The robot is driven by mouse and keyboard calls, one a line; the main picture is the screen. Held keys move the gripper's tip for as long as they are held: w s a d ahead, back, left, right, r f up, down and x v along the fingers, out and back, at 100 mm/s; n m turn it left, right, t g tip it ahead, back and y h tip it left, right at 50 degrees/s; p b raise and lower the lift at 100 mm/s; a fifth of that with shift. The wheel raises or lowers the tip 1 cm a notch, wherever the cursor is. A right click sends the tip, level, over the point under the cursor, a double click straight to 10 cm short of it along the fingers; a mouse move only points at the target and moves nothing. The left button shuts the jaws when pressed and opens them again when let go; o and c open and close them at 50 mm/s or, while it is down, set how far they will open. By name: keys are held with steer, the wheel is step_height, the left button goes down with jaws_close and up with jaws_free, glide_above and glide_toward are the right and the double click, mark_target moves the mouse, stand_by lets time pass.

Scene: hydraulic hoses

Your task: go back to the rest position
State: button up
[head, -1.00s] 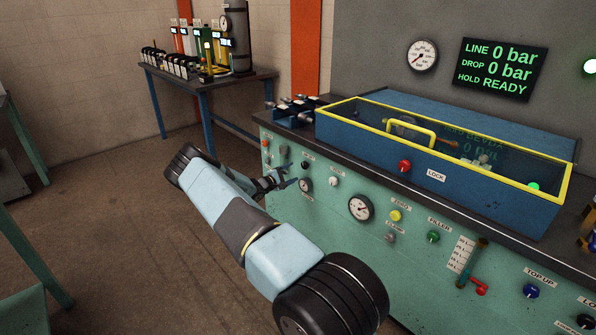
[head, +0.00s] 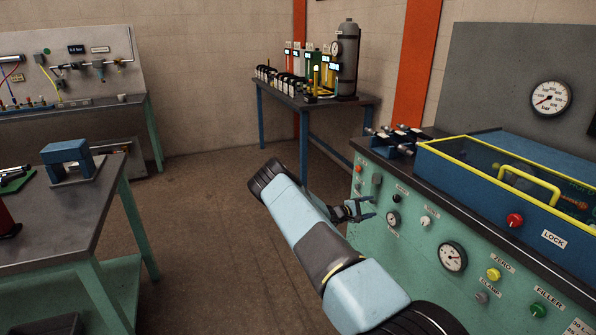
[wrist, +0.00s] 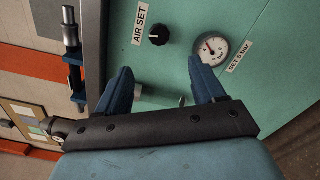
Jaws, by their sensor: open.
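My gripper (head: 368,208) is in front of the green front panel of the test bench (head: 395,258), close to its left end. In the wrist view my gripper (wrist: 165,85) shows two blue fingers spread apart with nothing between them. My arm reaches across the head view from the bottom right, with the elbow out over the floor.
A bench with a blue block (head: 70,160) stands at left. A table with bottles and a grey cylinder (head: 347,62) stands at the back. The blue box (head: 480,190) with a yellow-edged clear lid sits on the test bench. Open floor (head: 205,220) lies between.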

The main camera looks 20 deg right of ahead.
steer(key=shift+r, duration=0.1)
steer(key=s+a+r+m+g+y, duration=0.1)
steer(key=s+a+r+m+y, duration=0.4)
steer(key=r, duration=0.6)
steer(key=s+a+r+m+y, duration=0.1)
steer(key=s+a+r+y, duration=0.2)
steer(key=s+a+r, duration=0.65)
steer(key=s+a+r+m+g+y, duration=0.1)
steer(key=s+a+r+m+y, duration=0.25)
steer(key=r, duration=0.95)
steer(key=s+a+r+n+t+y, duration=0.1)
steer(key=s+a+r, duration=0.3)
steer(key=s, duration=0.5)
steer(key=s+a+r+n+t+y, duration=0.1)
steer(key=s+a+r+t+y, duration=0.2)
steer(key=s+a, duration=0.6)
steer(key=s+a+r+n+t+y, duration=0.1)
steer(key=s+a+r, duration=0.4)
steer(key=s, duration=0.6)
steer(key=shift+a+r+t+y, duration=0.25)
steer(key=shift+a+t+y, duration=0.25)
steer(key=shift+a+y, duration=0.45)
steer(key=shift+s+a, duration=0.1)
steer(key=shift+a, duration=0.05)
